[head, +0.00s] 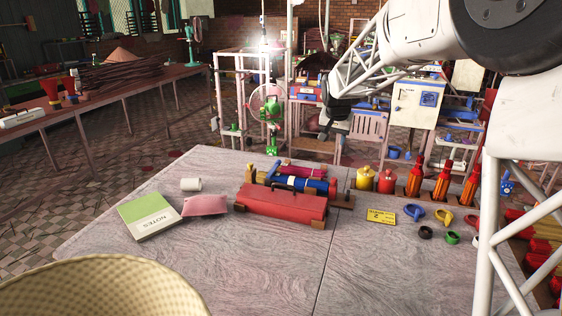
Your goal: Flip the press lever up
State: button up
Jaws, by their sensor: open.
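A press-like device (282,203) lies on the grey wooden table, with a red body in front and a blue cylinder (300,183) and another red cylinder behind it, on wooden supports. A thin dark bar runs along the top of the red body. A short dark upright piece (347,190) stands at its right end; I cannot tell whether either is the press lever or how the lever is set. My gripper (334,128) is dark and small in the head view, above and beyond the device, apart from it. It looks empty; its fingers are hard to make out.
Left of the device are a green-and-white notes book (148,215), a pink pouch (205,205) and a white roll (190,184). Right are yellow and red jars (366,179), orange bottles (442,185), a yellow card (381,217) and several rings. A woven basket (100,288) fills the lower left. The front table is clear.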

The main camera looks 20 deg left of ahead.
jog(key=w+a+f, duration=0.7)
jog(key=w+a, duration=0.1)
jog(key=a, duration=0.4)
send_near(279, 161)
jog(key=shift+w+f+y, duration=0.2)
jog(key=shift+f, duration=0.3)
jog(key=shift+w+f+y, duration=0.2)
jog(key=shift+f, duration=0.3)
jog(key=shift+f, duration=0.1)
jog(key=shift+x, duration=3.75)
jog(key=shift+w, duration=0.2)
grip_shut()
